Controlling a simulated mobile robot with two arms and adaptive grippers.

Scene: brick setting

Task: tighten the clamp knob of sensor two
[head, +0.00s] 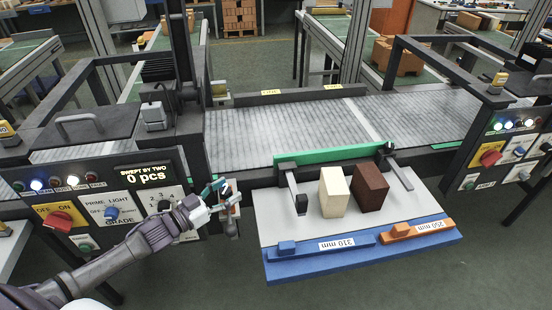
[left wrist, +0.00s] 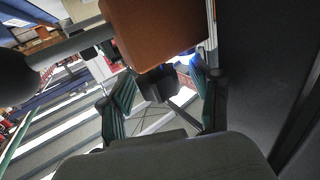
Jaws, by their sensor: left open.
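My left gripper (head: 218,190) is at the front of the conveyor, just right of the control panel. It is open, its teal fingertips beside a small bracketed unit (head: 235,205) with a brownish part. In the left wrist view, its two fingers (left wrist: 163,100) stand apart with a dark knob-like piece (left wrist: 154,86) between them, below an orange-brown block (left wrist: 158,28). I cannot tell whether the fingers touch that piece. No readable label marks this unit as sensor two. My right gripper is out of view.
The control panel (head: 105,190) reads "SWEPT BY TWO 0 pcs". Right of the gripper is a white board (head: 278,225) with a cream block (head: 333,190), a brown block (head: 370,187), a blue 310 mm bar (head: 325,246) and an orange 250 mm bar (head: 418,230). The conveyor (head: 270,130) is empty.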

